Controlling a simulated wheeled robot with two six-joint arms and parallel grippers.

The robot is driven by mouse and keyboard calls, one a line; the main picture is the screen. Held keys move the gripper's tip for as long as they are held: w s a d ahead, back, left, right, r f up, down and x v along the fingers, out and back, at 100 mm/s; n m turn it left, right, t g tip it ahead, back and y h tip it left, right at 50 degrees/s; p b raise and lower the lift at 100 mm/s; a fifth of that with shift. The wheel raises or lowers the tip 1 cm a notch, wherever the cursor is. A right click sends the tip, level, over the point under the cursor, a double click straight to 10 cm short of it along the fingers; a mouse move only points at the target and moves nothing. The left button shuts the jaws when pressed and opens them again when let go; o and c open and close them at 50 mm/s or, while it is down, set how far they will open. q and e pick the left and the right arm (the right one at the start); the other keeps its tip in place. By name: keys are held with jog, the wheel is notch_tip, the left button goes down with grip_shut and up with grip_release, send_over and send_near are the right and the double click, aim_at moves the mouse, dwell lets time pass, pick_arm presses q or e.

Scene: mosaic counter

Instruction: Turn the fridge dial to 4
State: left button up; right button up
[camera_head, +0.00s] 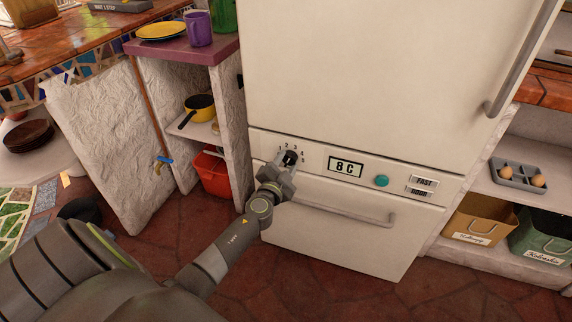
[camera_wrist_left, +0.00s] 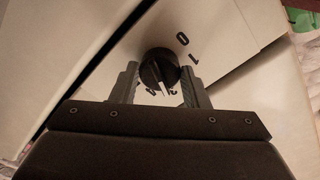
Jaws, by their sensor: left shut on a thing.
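The fridge (camera_head: 375,75) is cream white, with a control panel across its middle. The black round dial (camera_head: 290,157) sits at the panel's left end, with printed numbers around it. The dial also shows in the left wrist view (camera_wrist_left: 157,67), where 0 and 1 are readable. Its white pointer line there points down toward the gripper, near partly hidden numbers that I cannot read surely. My left gripper (camera_head: 284,168) is shut on the dial, one finger on each side. The display (camera_head: 346,167) reads 8 C. My right gripper is not in view.
A teal button (camera_head: 381,181) and FAST (camera_head: 424,181) and DOOR labels are right of the display. A drawer handle (camera_head: 345,209) runs below the panel. An open shelf with a red bucket (camera_head: 212,173) stands left; an egg tray (camera_head: 518,174) sits on the right shelf.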

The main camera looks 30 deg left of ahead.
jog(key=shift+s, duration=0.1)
pick_arm(q)
jog(key=shift+m, duration=3.6)
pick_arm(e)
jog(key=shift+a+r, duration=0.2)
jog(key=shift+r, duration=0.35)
pick_arm(q)
jog(key=shift+m, duration=0.3)
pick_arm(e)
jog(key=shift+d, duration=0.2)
